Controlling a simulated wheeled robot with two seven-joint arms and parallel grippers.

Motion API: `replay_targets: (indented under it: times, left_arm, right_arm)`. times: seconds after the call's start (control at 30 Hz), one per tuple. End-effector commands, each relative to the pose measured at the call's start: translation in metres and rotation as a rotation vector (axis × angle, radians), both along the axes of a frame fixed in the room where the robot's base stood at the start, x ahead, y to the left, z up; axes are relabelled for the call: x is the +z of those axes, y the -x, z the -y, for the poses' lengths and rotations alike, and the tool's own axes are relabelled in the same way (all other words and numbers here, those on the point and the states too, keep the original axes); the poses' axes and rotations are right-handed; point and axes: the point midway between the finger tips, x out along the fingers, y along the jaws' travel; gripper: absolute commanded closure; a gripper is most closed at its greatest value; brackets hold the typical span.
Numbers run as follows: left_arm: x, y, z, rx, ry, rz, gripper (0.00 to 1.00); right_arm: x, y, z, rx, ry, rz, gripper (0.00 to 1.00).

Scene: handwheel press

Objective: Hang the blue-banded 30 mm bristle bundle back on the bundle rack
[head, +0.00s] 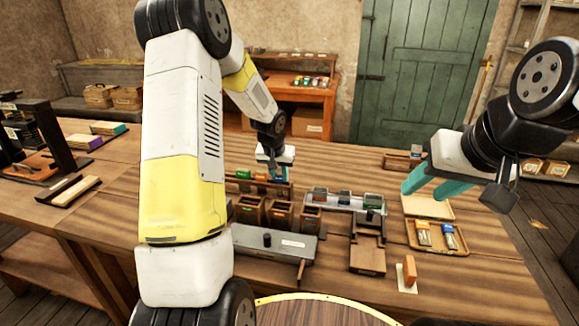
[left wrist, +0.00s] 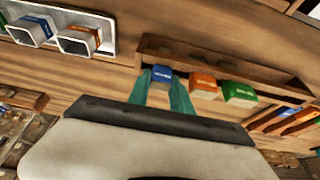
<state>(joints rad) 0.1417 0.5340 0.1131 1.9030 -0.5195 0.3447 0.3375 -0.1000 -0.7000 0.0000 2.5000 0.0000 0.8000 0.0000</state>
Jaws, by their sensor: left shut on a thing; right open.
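The bundle rack (head: 287,188) is a long wooden holder on the workbench, and it also shows in the left wrist view (left wrist: 220,64). An orange-banded bundle (left wrist: 203,84) and a green-banded bundle (left wrist: 240,93) sit side by side at it. My left gripper (left wrist: 162,88) is shut on the blue-banded bundle (left wrist: 162,74), beside the orange one at the rack. Whether the bundle rests on the rack is unclear. In the head view my left gripper (head: 277,174) reaches down at the rack. My right gripper (head: 431,184) is open and empty above the right of the bench.
A pale tray (head: 337,203) with several banded pieces stands right of the rack. Wooden bins (head: 280,214) and a grey metal base (head: 272,245) are in front. An open case (head: 452,236) with bundles lies at the right, near an orange block (head: 409,268).

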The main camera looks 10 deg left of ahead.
Motion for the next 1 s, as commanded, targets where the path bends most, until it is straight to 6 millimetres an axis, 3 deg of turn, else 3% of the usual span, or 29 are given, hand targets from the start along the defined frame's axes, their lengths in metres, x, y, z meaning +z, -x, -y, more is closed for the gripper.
replay_targets:
  times: [0.47, 0.5, 0.63, 1.0]
  left_arm:
    - [0.0003, -0.0002, -0.0001, 0.001, 0.0, 0.0, 1.0]
    - [0.0003, -0.0002, -0.0001, 0.001, 0.0, 0.0, 0.72]
    - [0.0004, -0.0002, -0.0001, 0.001, 0.0, 0.0, 0.49]
    - [0.0058, 0.0015, -0.0005, 0.001, 0.0, 0.002, 0.49]
  right_arm:
    - [0.0, 0.0, 0.0, 0.0, 0.0, 0.0, 0.56]
    - [0.0, 0.0, 0.0, 0.0, 0.0, 0.0, 0.56]
    - [0.0, 0.0, 0.0, 0.0, 0.0, 0.0, 0.56]
    - [0.0, 0.0, 0.0, 0.0, 0.0, 0.0, 0.56]
